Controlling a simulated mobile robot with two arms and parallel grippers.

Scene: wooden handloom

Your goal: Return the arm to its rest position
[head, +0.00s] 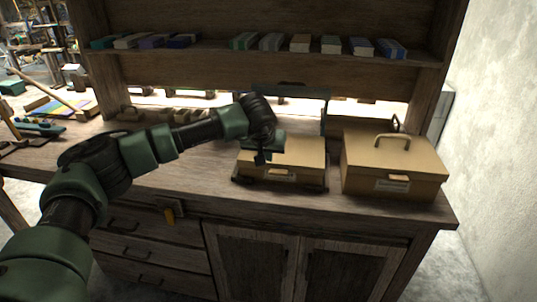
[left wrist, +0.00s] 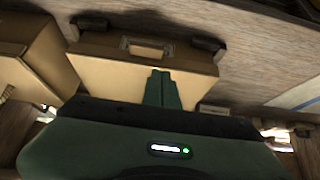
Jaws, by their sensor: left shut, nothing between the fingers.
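My left arm reaches in from the left in the head view, over the wooden workbench (head: 190,180). My left gripper (head: 262,157) is at the near left part of a low tan box (head: 300,158), in front of or just above it; whether it touches cannot be told. In the left wrist view the fingers (left wrist: 162,90) are together with nothing between them, and the tan box (left wrist: 105,70) lies beyond them. My right gripper does not show in either view.
A larger tan box with a handle (head: 395,162) stands on the bench to the right. A shelf (head: 270,52) above holds several coloured blocks. Small wooden pieces (head: 165,115) lie at the back left. The bench front left of the boxes is mostly clear. A white wall is at right.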

